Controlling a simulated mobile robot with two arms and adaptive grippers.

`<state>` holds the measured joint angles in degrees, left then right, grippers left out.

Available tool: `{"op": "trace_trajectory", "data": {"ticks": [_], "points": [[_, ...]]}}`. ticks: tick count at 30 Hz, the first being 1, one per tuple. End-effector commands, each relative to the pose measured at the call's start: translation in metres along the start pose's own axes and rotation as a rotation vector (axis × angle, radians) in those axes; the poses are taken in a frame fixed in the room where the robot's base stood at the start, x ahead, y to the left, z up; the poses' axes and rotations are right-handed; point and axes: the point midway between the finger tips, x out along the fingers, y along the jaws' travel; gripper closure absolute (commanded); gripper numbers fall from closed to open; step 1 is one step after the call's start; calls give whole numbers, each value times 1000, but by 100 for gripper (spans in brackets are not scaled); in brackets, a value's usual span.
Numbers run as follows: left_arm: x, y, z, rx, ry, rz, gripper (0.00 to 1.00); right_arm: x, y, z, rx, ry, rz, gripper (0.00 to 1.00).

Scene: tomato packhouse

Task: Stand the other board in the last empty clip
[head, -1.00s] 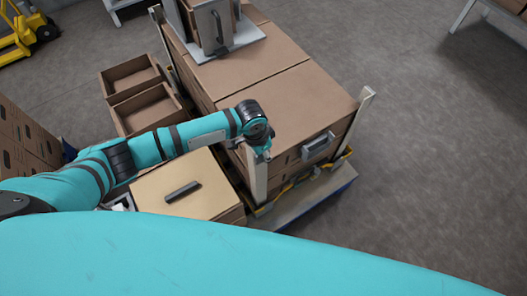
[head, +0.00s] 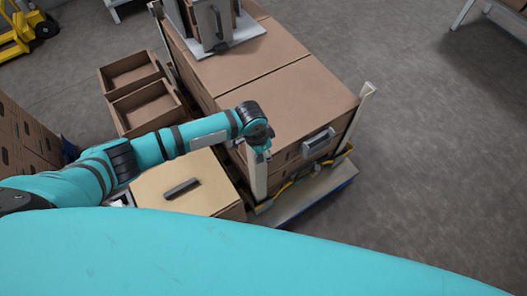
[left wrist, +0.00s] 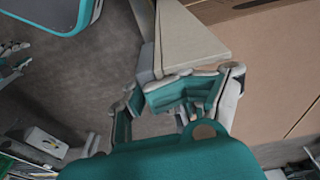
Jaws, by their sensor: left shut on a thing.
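My left gripper (head: 262,148) is shut on the upper part of a pale corner board (head: 257,177) at the near left corner of the pallet stack. The board stands about upright against the cartons. Its lower end is by the yellow clip (head: 264,207); I cannot tell whether it sits inside. In the left wrist view the fingers (left wrist: 188,92) close on the pale board (left wrist: 188,42). Another board (head: 360,103) stands at the right corner, and one (head: 156,10) at the far left corner. What looks like my right gripper (left wrist: 14,58) is partly cut off in the wrist view.
Brown cartons (head: 290,95) fill the pallet (head: 312,200), with a grey-handled stand (head: 228,42) on top. A tan box (head: 205,187) with a dark handle sits close left of the board. Empty cartons (head: 148,105) lie further left.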

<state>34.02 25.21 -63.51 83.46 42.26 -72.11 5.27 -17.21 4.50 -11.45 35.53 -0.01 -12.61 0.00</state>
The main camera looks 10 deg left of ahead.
Motion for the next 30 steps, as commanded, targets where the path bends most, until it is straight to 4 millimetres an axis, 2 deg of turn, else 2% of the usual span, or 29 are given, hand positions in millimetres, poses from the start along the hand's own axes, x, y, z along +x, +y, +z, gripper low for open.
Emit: {"op": "trace_trajectory", "data": {"ticks": [18, 28, 29, 30], "points": [[25, 0, 4, -1, 2, 0, 100, 12, 1, 1, 0, 0, 1, 53], [27, 0, 4, 0, 2, 0, 100, 12, 2, 1, -1, 0, 2, 53], [27, 0, 4, 0, 2, 0, 79, 12, 2, 1, -1, 0, 2, 53], [27, 0, 4, 0, 2, 0, 73, 12, 2, 1, -1, 0, 2, 53]]}}
